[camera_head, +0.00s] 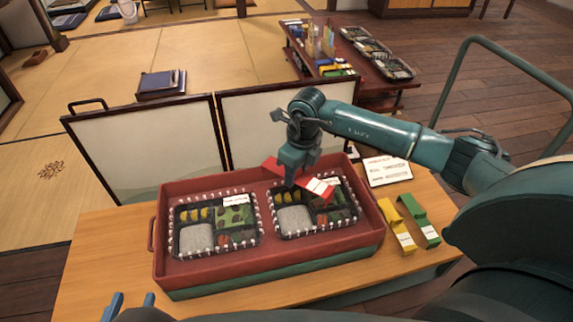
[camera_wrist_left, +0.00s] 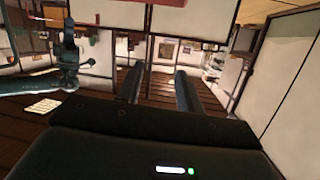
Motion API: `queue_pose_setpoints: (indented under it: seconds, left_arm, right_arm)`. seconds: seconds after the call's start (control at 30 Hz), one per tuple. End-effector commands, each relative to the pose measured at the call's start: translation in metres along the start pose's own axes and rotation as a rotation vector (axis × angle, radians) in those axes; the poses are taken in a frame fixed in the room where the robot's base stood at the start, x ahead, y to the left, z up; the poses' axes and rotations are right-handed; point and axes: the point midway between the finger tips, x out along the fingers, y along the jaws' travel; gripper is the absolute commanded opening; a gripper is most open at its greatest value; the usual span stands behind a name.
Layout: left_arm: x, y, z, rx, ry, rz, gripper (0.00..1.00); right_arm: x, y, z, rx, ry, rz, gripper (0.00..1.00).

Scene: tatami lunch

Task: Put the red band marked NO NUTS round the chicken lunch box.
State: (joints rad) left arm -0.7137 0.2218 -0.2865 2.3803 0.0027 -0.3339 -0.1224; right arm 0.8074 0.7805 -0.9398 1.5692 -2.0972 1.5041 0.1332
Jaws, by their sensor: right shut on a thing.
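A red band (camera_head: 320,187) with a white label is in my right gripper (camera_head: 290,180), which is shut on it. The band is over the back part of the right lunch box (camera_head: 294,222); I cannot tell whether it touches the box. A second lunch box (camera_head: 195,238) with a white label sits to its left. Both have clear lids and stand in a red tray (camera_head: 240,269). The labels are too small to read, so I cannot tell which box is chicken. My left gripper (camera_head: 131,303) is at the bottom left edge; its fingers are apart and empty in the left wrist view (camera_wrist_left: 160,82).
A yellow band (camera_head: 397,228) and a green band (camera_head: 419,222) lie on the wooden table (camera_head: 95,277) right of the tray. A white card (camera_head: 387,170) lies behind them. Framed screens (camera_head: 150,145) stand behind the tray. A low table (camera_head: 380,85) with more boxes is farther back.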

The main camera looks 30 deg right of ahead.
Motion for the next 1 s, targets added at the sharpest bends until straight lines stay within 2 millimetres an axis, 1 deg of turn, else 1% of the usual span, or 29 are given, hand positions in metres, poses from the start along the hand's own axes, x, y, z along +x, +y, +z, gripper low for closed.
queue_pose_setpoints:
  seconds: [0.03,0.1,0.2,0.3,0.4,0.6,1.0]
  left_arm:
    - [-0.001,0.0,-0.001,-0.002,-0.007,0.0,0.36]
    - [-0.002,0.0,0.0,-0.007,-0.021,0.002,0.36]
    - [-0.002,0.0,0.001,-0.013,-0.034,0.005,0.36]
    - [-0.003,0.001,0.003,-0.018,-0.048,0.006,0.36]
    - [-0.003,0.002,0.004,-0.022,-0.055,0.006,0.36]
    - [-0.001,0.001,0.008,-0.018,-0.036,0.0,0.36]
    - [0.009,0.005,0.004,0.067,0.194,-0.008,0.36]
  right_arm:
    - [0.005,-0.005,-0.004,0.112,0.002,-0.01,0.3]
    - [0.012,-0.012,-0.008,0.268,-0.001,-0.027,0.3]
    - [0.02,-0.02,-0.013,0.455,-0.008,-0.048,0.3]
    - [0.026,-0.026,-0.017,0.589,-0.013,-0.064,0.3]
    - [0.029,-0.03,-0.02,0.67,-0.018,-0.075,0.3]
    - [0.04,-0.031,-0.022,0.714,-0.02,-0.079,0.3]
    - [0.078,-0.031,-0.026,0.71,-0.021,-0.079,0.3]
